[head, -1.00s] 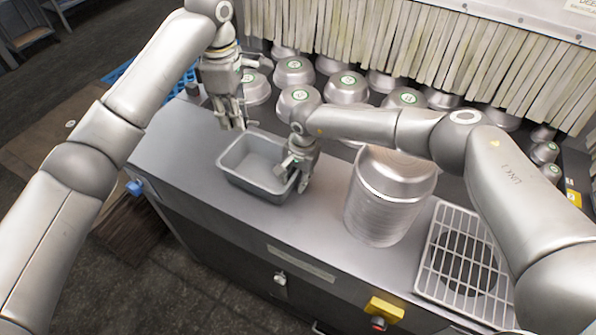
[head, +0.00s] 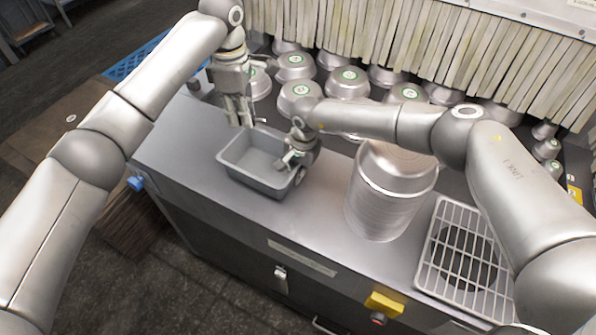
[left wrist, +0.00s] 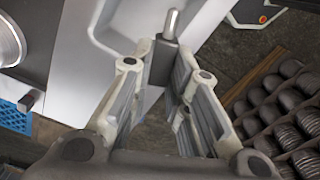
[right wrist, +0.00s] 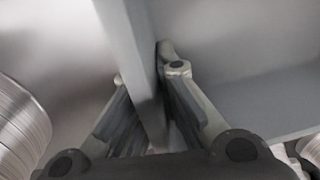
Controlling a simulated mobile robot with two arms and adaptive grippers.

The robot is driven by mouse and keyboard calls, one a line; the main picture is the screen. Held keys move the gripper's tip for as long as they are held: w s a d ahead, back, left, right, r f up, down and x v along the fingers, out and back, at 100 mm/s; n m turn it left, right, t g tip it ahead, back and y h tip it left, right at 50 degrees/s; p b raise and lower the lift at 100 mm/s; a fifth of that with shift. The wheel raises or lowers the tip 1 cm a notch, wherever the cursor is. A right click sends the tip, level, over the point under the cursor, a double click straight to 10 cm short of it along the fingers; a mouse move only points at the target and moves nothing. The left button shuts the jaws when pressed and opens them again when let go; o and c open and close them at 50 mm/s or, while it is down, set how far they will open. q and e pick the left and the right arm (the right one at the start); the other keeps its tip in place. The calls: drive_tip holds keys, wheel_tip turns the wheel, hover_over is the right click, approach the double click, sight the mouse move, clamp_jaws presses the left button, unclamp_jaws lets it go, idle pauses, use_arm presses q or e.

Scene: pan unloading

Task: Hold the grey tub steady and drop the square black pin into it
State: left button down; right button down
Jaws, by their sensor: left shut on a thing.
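The grey tub (head: 250,178) is an open rectangular pan standing upright on the steel counter. My left gripper (head: 242,118) is above the tub's far left side, pointing down. In the left wrist view it is shut on the square black pin (left wrist: 164,62), a dark block with a rounded metal tip. The pin is too small to make out in the head view. My right gripper (head: 290,163) is at the tub's right end. In the right wrist view its fingers lie on either side of the tub's wall (right wrist: 128,40) and look closed on it.
A stack of round metal pans (head: 390,200) stands right of the tub, near my right arm. A white wire rack (head: 432,265) lies further right. Several upturned pans (head: 300,97) fill the back before a strip curtain (head: 400,45). The counter left of the tub is clear.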

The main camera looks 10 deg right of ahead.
use_arm(q)
wheel_tip(320, 180, down, 8)
drive_tip(key=w, duration=0.1)
drive_tip(key=shift+w+d, duration=0.15)
drive_tip(key=shift+w, duration=0.2)
drive_tip(key=shift+f, duration=0.1)
drive_tip(key=c, duration=1.3)
unclamp_jaws()
wheel_tip(320, 180, up, 12)
